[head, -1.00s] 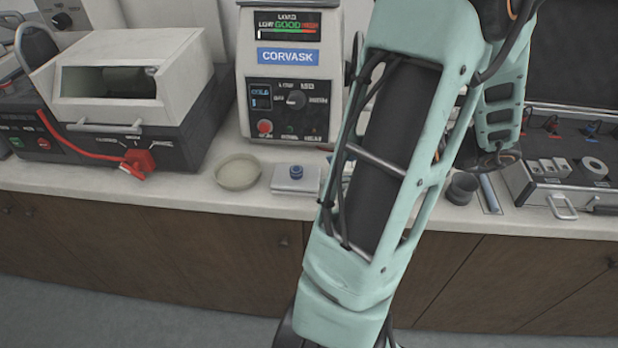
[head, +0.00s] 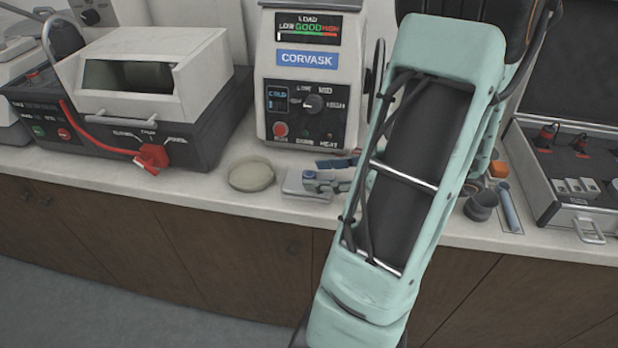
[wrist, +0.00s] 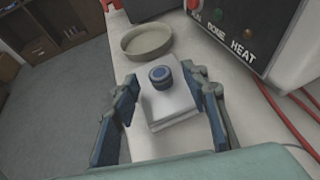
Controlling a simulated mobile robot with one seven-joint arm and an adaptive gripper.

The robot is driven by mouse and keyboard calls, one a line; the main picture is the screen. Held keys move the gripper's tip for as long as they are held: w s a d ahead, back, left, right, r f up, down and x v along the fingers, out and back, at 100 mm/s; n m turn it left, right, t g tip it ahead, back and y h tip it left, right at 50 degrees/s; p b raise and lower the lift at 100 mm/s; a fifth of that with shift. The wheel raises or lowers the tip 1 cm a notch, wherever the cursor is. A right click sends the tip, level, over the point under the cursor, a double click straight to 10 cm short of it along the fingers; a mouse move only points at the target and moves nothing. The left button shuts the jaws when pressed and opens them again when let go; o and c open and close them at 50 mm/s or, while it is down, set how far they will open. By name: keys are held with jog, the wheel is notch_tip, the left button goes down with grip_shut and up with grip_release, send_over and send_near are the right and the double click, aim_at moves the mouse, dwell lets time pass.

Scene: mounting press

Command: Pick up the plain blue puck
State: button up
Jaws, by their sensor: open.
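The blue puck (wrist: 160,76) is small, round and dark blue with a greyish top. It sits upright on a pale square block (wrist: 174,108) on the bench. My gripper (wrist: 161,86) is open, its blue-padded fingers at the left and right of the block in the wrist view. The puck lies between the lines of the fingers, near their tips. I cannot tell whether the fingers are level with it. In the head view my gripper (head: 322,176) is over the block (head: 296,186) and largely covers the puck.
A shallow round dish (head: 252,174) stands left of the block. The CORVASK press (head: 308,85) rises close behind. Red cables (wrist: 285,118) lie at the right in the wrist view. A dark cup (head: 481,205) and an open case (head: 570,175) are further right on the bench.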

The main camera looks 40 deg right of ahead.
jog(key=shift+x, duration=0.8)
jog(key=shift+c, duration=0.6)
jog(key=c, duration=1)
grip_shut()
jog(key=shift+r, duration=0.15)
